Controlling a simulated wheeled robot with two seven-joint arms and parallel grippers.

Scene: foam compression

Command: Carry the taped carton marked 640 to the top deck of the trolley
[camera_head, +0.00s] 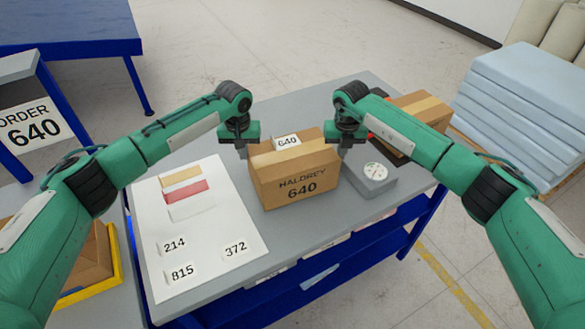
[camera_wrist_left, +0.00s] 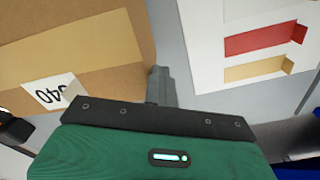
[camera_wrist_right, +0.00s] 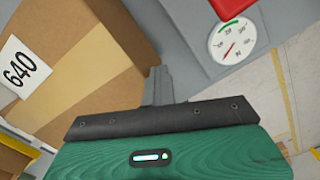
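The taped carton marked 640 (camera_head: 294,182) stands upright on the grey tabletop, with tape and a white 640 label on top. It fills the left part of both the left wrist view (camera_wrist_left: 100,55) and the right wrist view (camera_wrist_right: 90,75). My left gripper (camera_head: 241,153) is at its left side and my right gripper (camera_head: 345,147) at its right side. Each shows its fingers together as one narrow block, close against the carton's side; contact is unclear. A sign reading ORDER 640 (camera_head: 32,126) hangs on a blue-framed stand at left, possibly the trolley; I cannot tell.
A grey dial gauge (camera_head: 373,177) sits right of the carton. A white sheet (camera_head: 199,228) with coloured strips and number tags lies left. Another carton (camera_head: 419,108) is at the back right. Pale blue foam sheets (camera_head: 520,105) are stacked right. A yellow-edged tray (camera_head: 116,265) is lower left.

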